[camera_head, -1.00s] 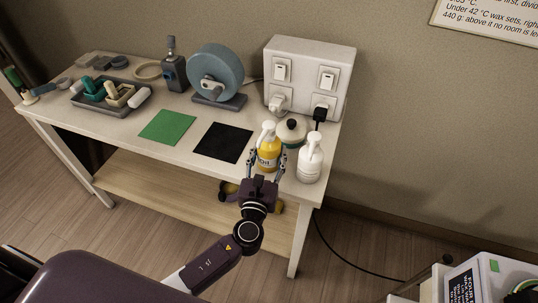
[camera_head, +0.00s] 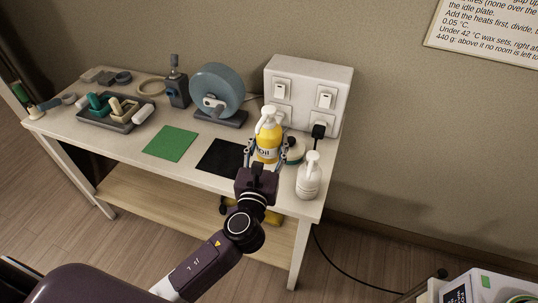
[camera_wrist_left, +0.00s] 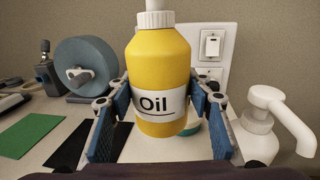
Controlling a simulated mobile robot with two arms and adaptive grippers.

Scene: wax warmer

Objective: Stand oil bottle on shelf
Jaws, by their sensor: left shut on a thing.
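The yellow oil bottle (camera_head: 268,140) has a white pump top and a white label reading "Oil". My left gripper (camera_head: 267,158) is shut on it, with one finger on each side of the body. In the left wrist view the bottle (camera_wrist_left: 160,75) stands upright between the blue finger pads of the gripper (camera_wrist_left: 160,115). The bottle appears raised above the table top. The lower wooden shelf (camera_head: 160,205) runs under the table (camera_head: 95,140). My right gripper is not in view.
A white pump bottle (camera_head: 308,178) stands close on the right. A lidded pot (camera_head: 294,152) is partly hidden behind the oil bottle. A black mat (camera_head: 218,157) and a green mat (camera_head: 170,143) lie to the left. A socket panel (camera_head: 309,92) stands behind.

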